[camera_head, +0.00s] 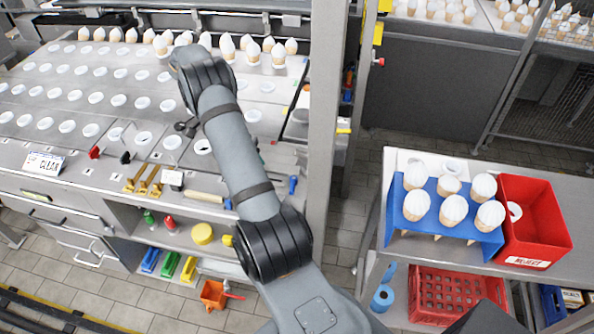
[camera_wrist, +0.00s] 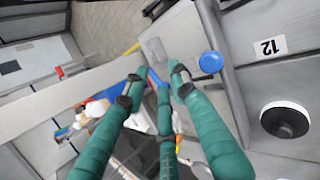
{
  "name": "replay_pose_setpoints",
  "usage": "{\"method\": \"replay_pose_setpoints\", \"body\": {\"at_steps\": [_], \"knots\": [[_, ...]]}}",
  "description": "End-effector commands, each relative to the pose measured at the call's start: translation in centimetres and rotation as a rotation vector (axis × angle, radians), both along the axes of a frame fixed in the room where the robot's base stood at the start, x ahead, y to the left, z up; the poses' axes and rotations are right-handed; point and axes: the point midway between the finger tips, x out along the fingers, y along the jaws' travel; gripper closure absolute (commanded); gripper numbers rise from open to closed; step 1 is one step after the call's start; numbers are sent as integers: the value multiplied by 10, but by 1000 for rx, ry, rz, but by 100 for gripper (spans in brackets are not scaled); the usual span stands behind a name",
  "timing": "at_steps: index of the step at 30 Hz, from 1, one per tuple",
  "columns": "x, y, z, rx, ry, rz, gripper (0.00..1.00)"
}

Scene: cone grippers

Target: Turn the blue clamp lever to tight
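In the wrist view, a blue bar (camera_wrist: 154,78), which looks like the clamp lever, lies just beyond my three green fingers, partly covered by them. A round blue knob (camera_wrist: 211,62) sits on a grey panel to its right. I cannot tell whether knob and bar belong together. My gripper (camera_wrist: 156,77) has its fingertips spread apart around the bar's line of sight; contact is not clear. In the head view my arm hides the gripper. A small blue part (camera_head: 293,185) shows at the bench's right front edge; I cannot tell if it is the lever.
The bench (camera_head: 60,105) holds rows of white-ringed holes and a back row of cones. A grey post (camera_head: 326,110) stands right of my arm. A blue cone rack (camera_head: 405,222) and red reject bin (camera_head: 545,225) stand on the right table.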

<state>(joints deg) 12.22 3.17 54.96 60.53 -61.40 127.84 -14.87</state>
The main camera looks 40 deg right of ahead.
Motion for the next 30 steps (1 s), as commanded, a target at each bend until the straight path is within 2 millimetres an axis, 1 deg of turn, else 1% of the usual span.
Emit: {"method": "replay_pose_setpoints", "body": {"at_steps": [1, 3, 6, 8, 11, 21, 25, 30], "knots": [[-2, -16, 5, -22, -17, -12, 74], [-5, -33, 12, -50, -30, -23, 74], [-11, -46, 13, -67, -34, -31, 74], [-14, -49, 9, -70, -35, -31, 74], [-23, -51, -2, -70, -34, -33, 74], [-58, -57, -44, -68, -34, -34, 74], [-67, -59, -55, -69, -35, -32, 74], [-72, -60, -62, -69, -37, -32, 74]]}}
